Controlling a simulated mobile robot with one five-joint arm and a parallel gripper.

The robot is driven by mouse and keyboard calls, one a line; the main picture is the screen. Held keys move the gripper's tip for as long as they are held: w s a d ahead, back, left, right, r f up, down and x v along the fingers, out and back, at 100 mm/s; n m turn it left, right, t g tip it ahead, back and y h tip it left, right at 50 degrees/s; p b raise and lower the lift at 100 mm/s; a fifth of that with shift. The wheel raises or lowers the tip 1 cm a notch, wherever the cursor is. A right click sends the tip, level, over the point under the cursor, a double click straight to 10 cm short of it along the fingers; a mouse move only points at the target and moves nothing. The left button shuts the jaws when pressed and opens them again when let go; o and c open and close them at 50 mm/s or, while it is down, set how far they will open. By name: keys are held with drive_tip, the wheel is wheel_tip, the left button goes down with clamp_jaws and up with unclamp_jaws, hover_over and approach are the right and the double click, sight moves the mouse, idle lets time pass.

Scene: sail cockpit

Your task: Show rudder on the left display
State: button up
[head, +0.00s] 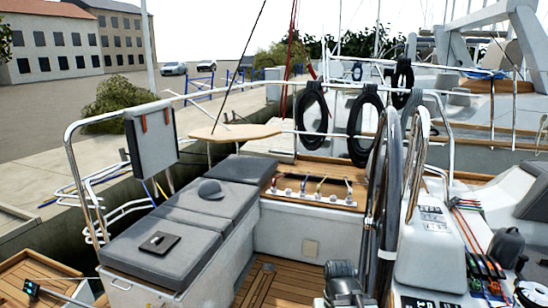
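The light grey helm console (428,250) stands right of the steering wheel (388,205). Small dark panels with white markings (433,217) sit on its upper face. I cannot read them or make out which is the left display. More dark panels with white markings (430,303) show low on the console, cut by the bottom edge. A dark grey jointed shape (345,284) stands at the bottom centre, left of the console; I cannot tell if it is part of my arm. No gripper fingertips show.
Grey cushioned seats (170,235) line the left side, with a cap (211,189) and a small dark flat item (160,243) on them. Coloured rope clutches (484,268) and a dark winch (507,243) stand at right.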

clamp_jaws()
idle(1.4)
